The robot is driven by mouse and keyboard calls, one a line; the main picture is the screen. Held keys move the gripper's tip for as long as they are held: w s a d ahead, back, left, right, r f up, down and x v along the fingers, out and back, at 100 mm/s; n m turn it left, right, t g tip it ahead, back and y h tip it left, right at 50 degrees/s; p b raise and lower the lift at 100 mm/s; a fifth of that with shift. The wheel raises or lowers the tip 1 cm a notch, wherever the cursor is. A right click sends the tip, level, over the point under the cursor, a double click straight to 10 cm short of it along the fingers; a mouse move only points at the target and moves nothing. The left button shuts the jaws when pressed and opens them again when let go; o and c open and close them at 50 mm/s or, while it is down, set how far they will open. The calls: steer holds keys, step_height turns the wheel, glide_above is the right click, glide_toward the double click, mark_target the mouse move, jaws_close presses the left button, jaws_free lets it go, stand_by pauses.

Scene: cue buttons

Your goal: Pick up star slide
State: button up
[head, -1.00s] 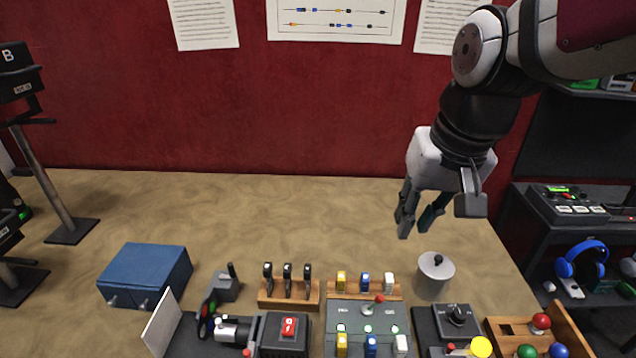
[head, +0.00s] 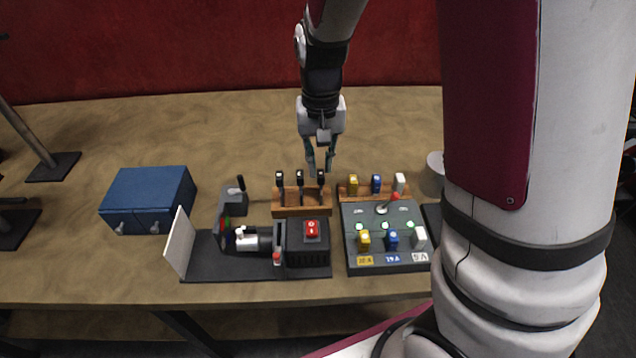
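Several black slides stand in a wooden rack (head: 302,211) in the middle of the table. The left slide (head: 280,187), the middle slide (head: 300,183) and the right slide (head: 321,186) are too small to show which carries a star. My gripper (head: 320,170) points down just above and behind the rack's right end, close to the right slide. Its two fingers look apart with a narrow gap, and I see nothing held between them. Whether a finger touches the right slide cannot be told.
A projector (head: 262,240) with a red switch stands in front of the rack, facing a white screen (head: 179,242). A blue drawer box (head: 148,197) is at left. A control panel (head: 385,245) with coloured plugs is right of the rack. My arm covers the right side. The table behind is clear.

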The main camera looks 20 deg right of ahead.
mark_target(321, 187)
steer(key=shift+f, duration=3.8)
jaws_close()
